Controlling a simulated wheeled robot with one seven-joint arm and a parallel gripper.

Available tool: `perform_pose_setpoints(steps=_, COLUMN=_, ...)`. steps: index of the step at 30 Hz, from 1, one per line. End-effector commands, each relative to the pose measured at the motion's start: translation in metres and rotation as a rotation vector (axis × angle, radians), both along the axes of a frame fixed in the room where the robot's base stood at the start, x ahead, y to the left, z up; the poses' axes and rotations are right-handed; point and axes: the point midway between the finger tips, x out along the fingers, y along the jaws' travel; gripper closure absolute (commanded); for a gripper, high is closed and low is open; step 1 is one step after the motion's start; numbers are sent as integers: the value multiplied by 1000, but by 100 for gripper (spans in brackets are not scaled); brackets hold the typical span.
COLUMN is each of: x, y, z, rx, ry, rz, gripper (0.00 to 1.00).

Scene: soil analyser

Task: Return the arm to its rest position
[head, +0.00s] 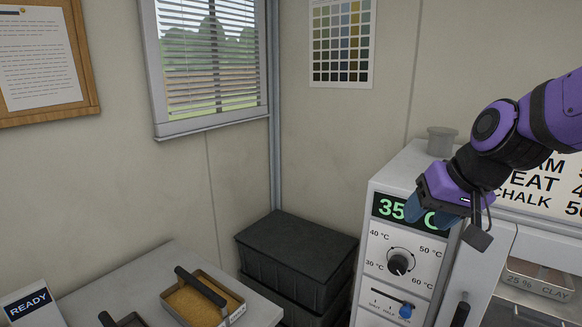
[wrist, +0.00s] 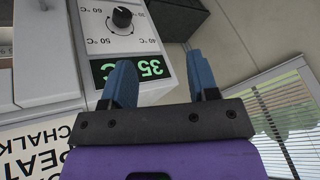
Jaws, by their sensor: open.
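My purple arm reaches in from the right in the head view. My gripper (head: 415,208) is in front of the upper part of the soil analyser (head: 388,177), partly covering its green "35 °C" display (head: 388,207). In the wrist view my gripper (wrist: 164,80) shows two blue fingers spread apart with nothing between them. The display (wrist: 150,67) and the dial (wrist: 122,17) show upside down beyond the fingers. I cannot tell whether a finger touches the panel.
A blue-knobbed slider (head: 406,310) sits below the dial. A tray of tan soil (head: 205,311) stands on the left table, near a READY sign (head: 28,304). Black crates (head: 300,250) stand between table and analyser. A clay-labelled tray (head: 540,284) is at right.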

Motion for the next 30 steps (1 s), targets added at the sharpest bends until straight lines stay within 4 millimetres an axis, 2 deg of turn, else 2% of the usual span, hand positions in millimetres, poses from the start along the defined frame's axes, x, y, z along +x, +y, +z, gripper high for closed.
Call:
perform_pose_setpoints(steps=1, x=-13, y=-7, z=10, rx=-16, ry=-12, rz=6, gripper=46)
perform_pose_setpoints(steps=6, x=-58, y=-29, z=31, rx=-90, ry=-23, rz=18, gripper=46)
perform_pose_setpoints(steps=12, x=-107, y=-54, z=46, rx=-191, ry=-30, rz=5, gripper=46)
perform_pose_setpoints(steps=15, x=-125, y=-62, z=49, rx=-231, ry=-28, rz=-7, gripper=46)
perform_pose_setpoints(steps=21, x=-142, y=-71, z=51, rx=-271, ry=-26, rz=-22, gripper=46)
perform_pose_setpoints(steps=30, x=-143, y=-71, z=52, rx=-272, ry=-24, rz=-23, gripper=46)
